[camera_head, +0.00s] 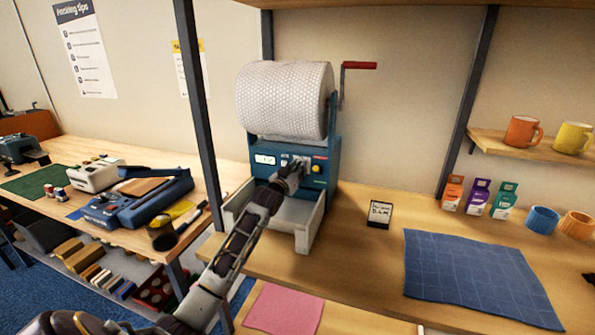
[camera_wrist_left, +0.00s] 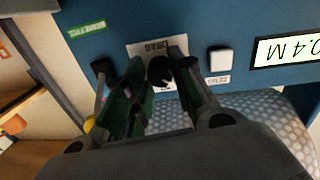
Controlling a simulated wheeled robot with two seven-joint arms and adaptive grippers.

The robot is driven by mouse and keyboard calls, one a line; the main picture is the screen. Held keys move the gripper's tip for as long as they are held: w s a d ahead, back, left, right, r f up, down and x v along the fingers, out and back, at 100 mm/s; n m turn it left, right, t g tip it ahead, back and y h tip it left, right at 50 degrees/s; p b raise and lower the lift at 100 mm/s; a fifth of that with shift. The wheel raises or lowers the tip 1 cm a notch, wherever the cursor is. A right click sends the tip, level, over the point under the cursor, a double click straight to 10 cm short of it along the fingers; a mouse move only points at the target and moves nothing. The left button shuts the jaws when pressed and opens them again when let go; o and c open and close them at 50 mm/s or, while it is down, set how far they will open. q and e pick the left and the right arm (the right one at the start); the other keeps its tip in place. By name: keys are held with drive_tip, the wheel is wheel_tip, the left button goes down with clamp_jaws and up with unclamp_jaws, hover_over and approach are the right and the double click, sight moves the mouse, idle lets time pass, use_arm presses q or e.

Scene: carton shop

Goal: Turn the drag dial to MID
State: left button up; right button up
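The drag dial (camera_wrist_left: 160,71) is a small black knob with a white mark, on a pale label marked DRAG on the blue panel of the bubble-wrap dispenser (camera_head: 325,170). The wrist picture is upside down, and the dial's setting is too small to read. My left gripper (camera_wrist_left: 158,88) is at the panel with its green-padded fingers on either side of the dial; they stand apart and I see no clear grip. In the head view, my left gripper (camera_head: 291,172) covers the dial. My right gripper is not in view.
The panel also carries a display (camera_wrist_left: 287,50) reading 0.4 M, a white button (camera_wrist_left: 220,61) and a yellow button (camera_head: 317,168). A crank with a red handle (camera_head: 360,65) sits above.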

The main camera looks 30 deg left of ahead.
use_arm(q)
drive_tip(key=shift+c, duration=1.4)
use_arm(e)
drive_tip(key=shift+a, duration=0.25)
